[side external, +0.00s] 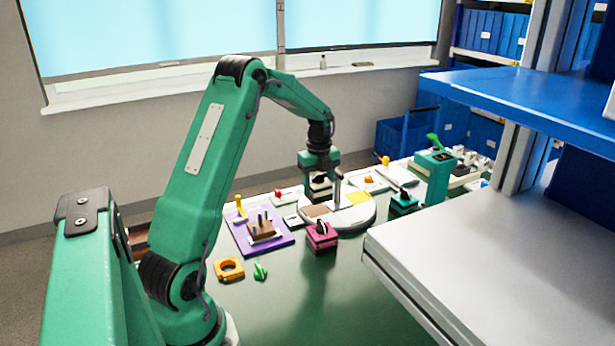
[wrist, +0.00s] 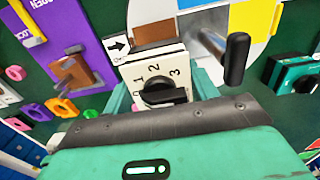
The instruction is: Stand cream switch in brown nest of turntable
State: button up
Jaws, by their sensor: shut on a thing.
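The cream switch (wrist: 150,68) has a black knob and the numbers 1, 2 and 3 on its face. My gripper (wrist: 163,88) is shut on it, with teal fingers at both sides. In the side external view my gripper (side external: 319,190) points down over the left part of the turntable (side external: 350,219), and the switch (side external: 320,181) shows small between the fingers. The brown nest (wrist: 153,30) lies just beyond the switch in the wrist view, and the switch hides part of it. The nest (side external: 316,211) also shows below my gripper. I cannot tell whether the switch touches it.
The turntable's upright black handle (wrist: 236,58) stands close right of my gripper, near a yellow sector (side external: 358,198). A pink switch box (side external: 321,237) stands in front. A purple board (side external: 246,242) with a brown fixture lies left. A teal box (side external: 403,203) stands right.

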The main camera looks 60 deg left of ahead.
jog(key=shift+a+f, duration=0.4)
jog(key=shift+a, duration=0.3)
jog(key=shift+f, duration=0.1)
jog(key=shift+f, duration=1.9)
jog(key=shift+f, duration=0.15)
jog(key=o, duration=1.1)
